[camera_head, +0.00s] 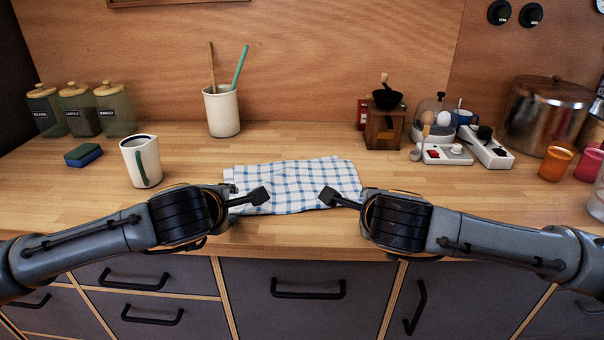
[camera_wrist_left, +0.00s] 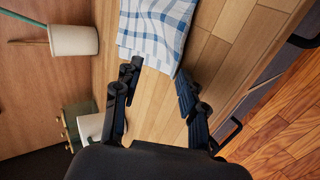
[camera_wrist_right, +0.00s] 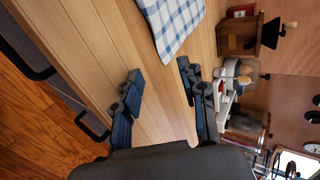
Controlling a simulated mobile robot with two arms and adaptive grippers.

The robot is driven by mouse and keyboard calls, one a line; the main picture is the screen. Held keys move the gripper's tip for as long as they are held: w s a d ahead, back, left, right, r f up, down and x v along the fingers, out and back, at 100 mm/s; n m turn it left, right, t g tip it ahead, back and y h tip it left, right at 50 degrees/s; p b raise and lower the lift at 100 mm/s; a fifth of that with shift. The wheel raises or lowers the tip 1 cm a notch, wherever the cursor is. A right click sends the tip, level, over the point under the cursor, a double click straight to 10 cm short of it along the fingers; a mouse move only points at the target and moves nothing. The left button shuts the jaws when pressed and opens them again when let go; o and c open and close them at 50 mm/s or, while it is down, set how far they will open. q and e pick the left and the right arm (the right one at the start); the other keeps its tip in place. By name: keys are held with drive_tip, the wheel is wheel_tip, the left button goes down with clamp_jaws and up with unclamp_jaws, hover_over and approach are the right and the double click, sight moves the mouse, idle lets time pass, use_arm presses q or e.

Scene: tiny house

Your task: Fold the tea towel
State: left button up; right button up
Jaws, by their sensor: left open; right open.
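The tea towel (camera_head: 298,181), white with a blue check, lies spread on the wooden counter close to its front edge. It also shows in the left wrist view (camera_wrist_left: 157,30) and the right wrist view (camera_wrist_right: 172,22). My left gripper (camera_head: 262,196) is over the towel's left part, and in its wrist view the open fingers (camera_wrist_left: 158,88) point toward the cloth with nothing between them. My right gripper (camera_head: 327,197) is over the towel's right part; its open fingers (camera_wrist_right: 158,82) are also empty. Contact between fingers and cloth cannot be told.
A utensil crock (camera_head: 222,112) stands behind. A coffee grinder (camera_head: 384,128), a power strip (camera_head: 486,148) and cups (camera_head: 555,163) stand right. The counter around the towel is clear.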

use_arm(q)
drive_tip(key=s+r, duration=0.5)
drive_tip(key=r, duration=0.3)
drive_tip(key=shift+s+r, duration=0.3)
drive_tip(key=shift+s, duration=0.1)
use_arm(e)
drive_tip(key=s+r, duration=0.5)
drive_tip(key=r, duration=0.3)
drive_tip(key=shift+s+r, duration=0.25)
drive_tip(key=shift+s, duration=0.15)
use_arm(q)
drive_tip(key=shift+f, duration=0.1)
